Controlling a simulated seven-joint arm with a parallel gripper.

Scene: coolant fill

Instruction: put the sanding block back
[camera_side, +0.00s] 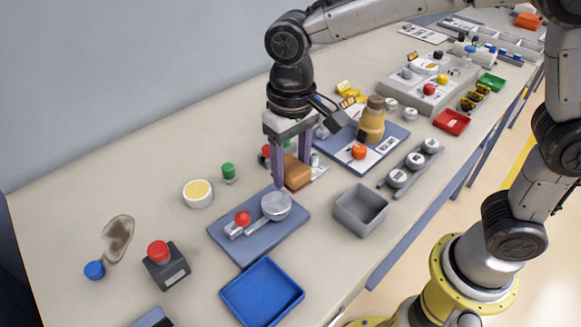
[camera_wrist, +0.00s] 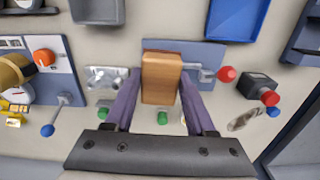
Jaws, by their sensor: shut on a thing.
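The sanding block is a tan-brown block (camera_side: 297,173); it also shows in the wrist view (camera_wrist: 161,72). My gripper (camera_side: 291,176) is shut on it, with one purple finger on each side, as the wrist view also shows (camera_wrist: 161,88). The block is between the blue plate with the round metal part (camera_side: 254,247) and a small metallic fixture (camera_side: 319,166). In the wrist view it overlaps the blue plate's edge, and the fixture (camera_wrist: 105,78) lies to its left. I cannot tell whether the block touches the table.
A grey bin (camera_side: 361,209) and a blue tray (camera_side: 262,292) stand towards the table's front edge. A red-topped box (camera_side: 166,264), a yellow-filled round dish (camera_side: 198,193) and a green-capped part (camera_side: 229,171) stand left. A tan bottle (camera_side: 371,120) stands on another blue plate. Bare table lies far left.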

